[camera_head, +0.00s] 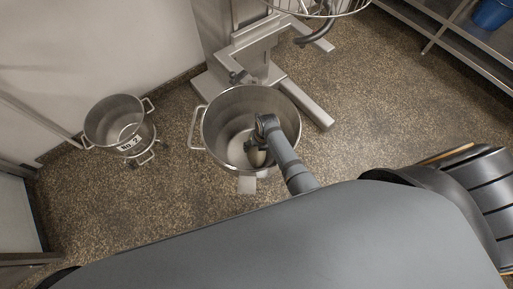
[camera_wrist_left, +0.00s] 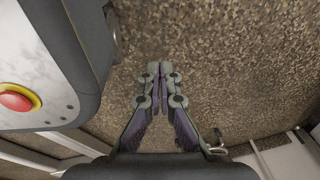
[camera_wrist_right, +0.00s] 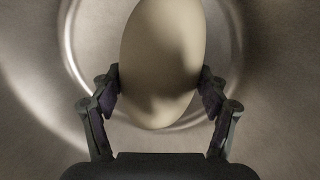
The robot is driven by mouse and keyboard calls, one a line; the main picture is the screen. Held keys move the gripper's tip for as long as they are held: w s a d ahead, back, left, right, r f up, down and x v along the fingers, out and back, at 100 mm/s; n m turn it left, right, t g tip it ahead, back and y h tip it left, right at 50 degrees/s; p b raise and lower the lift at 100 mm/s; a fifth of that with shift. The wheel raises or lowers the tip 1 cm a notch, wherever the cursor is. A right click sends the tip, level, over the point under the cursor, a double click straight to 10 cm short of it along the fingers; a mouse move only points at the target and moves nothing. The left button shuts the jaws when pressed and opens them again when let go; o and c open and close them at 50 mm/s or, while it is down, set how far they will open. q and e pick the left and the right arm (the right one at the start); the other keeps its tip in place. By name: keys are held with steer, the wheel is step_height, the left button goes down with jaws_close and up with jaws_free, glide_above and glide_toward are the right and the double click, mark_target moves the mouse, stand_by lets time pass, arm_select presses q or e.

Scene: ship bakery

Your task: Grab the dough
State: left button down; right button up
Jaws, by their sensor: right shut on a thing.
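The dough (camera_wrist_right: 163,65) is a smooth, pale, egg-shaped lump. In the right wrist view it sits between the two fingers of my right gripper (camera_wrist_right: 160,90), which press on its sides. In the head view my right arm reaches into the large steel mixing bowl (camera_head: 215,120), and the dough (camera_head: 257,158) shows partly below the wrist, inside the bowl. The arm hides much of the dough and the right gripper there. My left gripper (camera_wrist_left: 158,72) shows in the left wrist view with its fingertips together and nothing between them, above the speckled floor.
A smaller steel bowl (camera_head: 112,115) with handles stands on the floor at the left. The mixer stand (camera_head: 250,50) rises behind the large bowl. A steel shelf (camera_head: 455,35) with a blue bucket (camera_head: 492,13) is at the upper right. Speckled floor (camera_head: 365,90) is clear right of the bowl.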

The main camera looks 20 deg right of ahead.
steer(key=c, duration=0.8)
steer(key=shift+o, duration=0.2)
steer(key=shift+r, duration=0.15)
